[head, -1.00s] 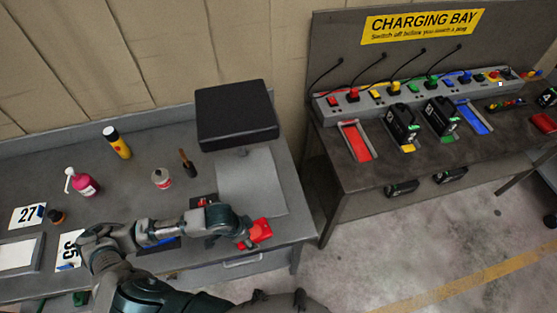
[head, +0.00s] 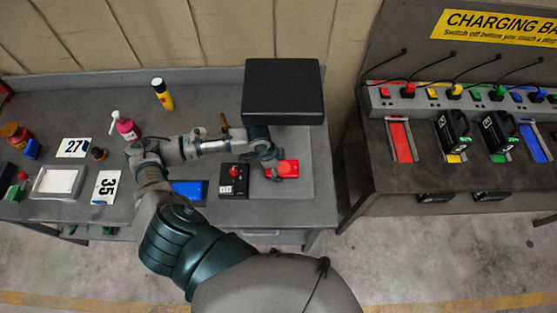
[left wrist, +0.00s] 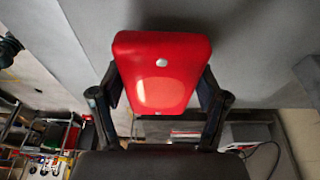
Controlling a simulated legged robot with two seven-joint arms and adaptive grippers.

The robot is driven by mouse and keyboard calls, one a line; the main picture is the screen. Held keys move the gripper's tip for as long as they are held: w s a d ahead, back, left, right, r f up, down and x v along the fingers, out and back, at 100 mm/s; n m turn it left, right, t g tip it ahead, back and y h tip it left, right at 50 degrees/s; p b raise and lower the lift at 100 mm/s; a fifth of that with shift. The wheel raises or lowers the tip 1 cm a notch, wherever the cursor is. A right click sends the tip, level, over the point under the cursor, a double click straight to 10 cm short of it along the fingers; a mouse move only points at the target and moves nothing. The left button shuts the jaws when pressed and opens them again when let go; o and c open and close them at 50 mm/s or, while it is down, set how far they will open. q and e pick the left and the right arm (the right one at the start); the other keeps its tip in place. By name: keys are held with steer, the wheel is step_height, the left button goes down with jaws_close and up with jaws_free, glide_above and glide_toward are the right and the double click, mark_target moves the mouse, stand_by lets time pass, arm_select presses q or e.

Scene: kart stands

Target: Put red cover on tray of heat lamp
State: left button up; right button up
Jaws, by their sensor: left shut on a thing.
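The red cover (head: 288,167) is held in my left gripper (head: 275,165), over the grey tray (head: 304,186) beneath the heat lamp's black square hood (head: 284,88). I cannot tell whether the cover touches the tray. In the left wrist view the red cover (left wrist: 160,75) sits between the two dark fingers, its face with a light round dot showing. The hood hides the back part of the tray. My right gripper is not in view.
A charging bench (head: 400,185) stands to the right, across a floor gap.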

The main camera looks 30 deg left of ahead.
arm_select(q)
steer(key=w+a, duration=0.2)
steer(key=w, duration=0.1)
steer(key=shift+a+f+p, duration=0.2)
steer(key=shift+f+p, duration=0.1)
steer(key=shift+f, duration=0.1)
steer(key=shift+d+f, duration=0.2)
steer(key=shift+f, duration=0.15)
steer(key=shift+d, duration=0.15)
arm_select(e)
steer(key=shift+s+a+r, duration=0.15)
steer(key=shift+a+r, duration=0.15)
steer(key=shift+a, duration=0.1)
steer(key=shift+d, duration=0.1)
arm_select(q)
steer(key=shift+f, duration=0.3)
steer(key=shift+a+f, duration=0.2)
steer(key=shift+f, duration=0.15)
steer(key=o, duration=1.3)
steer(key=shift+c, duration=0.2)
steer(key=shift+s+d, duration=0.1)
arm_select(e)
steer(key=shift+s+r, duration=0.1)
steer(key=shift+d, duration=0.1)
